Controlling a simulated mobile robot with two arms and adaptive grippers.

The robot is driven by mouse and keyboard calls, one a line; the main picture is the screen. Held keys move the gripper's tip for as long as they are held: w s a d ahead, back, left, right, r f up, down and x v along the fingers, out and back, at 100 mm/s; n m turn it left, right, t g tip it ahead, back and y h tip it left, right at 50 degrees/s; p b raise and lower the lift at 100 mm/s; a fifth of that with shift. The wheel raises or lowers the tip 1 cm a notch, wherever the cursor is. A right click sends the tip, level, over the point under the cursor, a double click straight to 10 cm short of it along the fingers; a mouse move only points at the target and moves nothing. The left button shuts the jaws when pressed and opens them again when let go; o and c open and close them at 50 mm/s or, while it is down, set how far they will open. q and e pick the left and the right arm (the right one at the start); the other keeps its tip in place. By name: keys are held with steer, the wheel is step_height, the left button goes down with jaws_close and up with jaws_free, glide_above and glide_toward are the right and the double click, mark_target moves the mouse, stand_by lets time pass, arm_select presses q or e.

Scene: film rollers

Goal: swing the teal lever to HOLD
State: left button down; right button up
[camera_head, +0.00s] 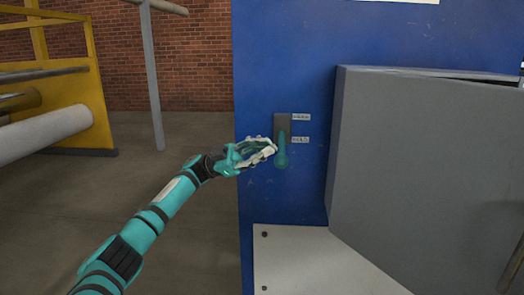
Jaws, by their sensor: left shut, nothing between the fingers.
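The teal lever (282,151) hangs down from a dark mounting plate (283,121) on the blue panel, its rounded end lowest. Two small white labels sit to its right, an upper one (301,117) and a lower one (300,140); their print is too small to read. My left gripper (272,148) is shut and empty, just left of the lever at about mid-length. Whether its fingertips touch the lever I cannot tell. My right gripper is not in view.
A grey cabinet or door (425,170) juts out to the right of the lever. A pale plate (300,262) lies below on the blue panel (285,40). A yellow frame with rollers (45,132) stands at the far left. The floor (130,190) between is clear.

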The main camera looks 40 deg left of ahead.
arm_select(q)
steer(key=b+v, duration=0.3)
steer(key=v, duration=0.7)
steer(key=shift+w, duration=0.15)
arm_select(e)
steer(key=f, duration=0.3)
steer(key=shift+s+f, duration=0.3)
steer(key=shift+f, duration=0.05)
arm_select(q)
steer(key=shift+w, duration=0.1)
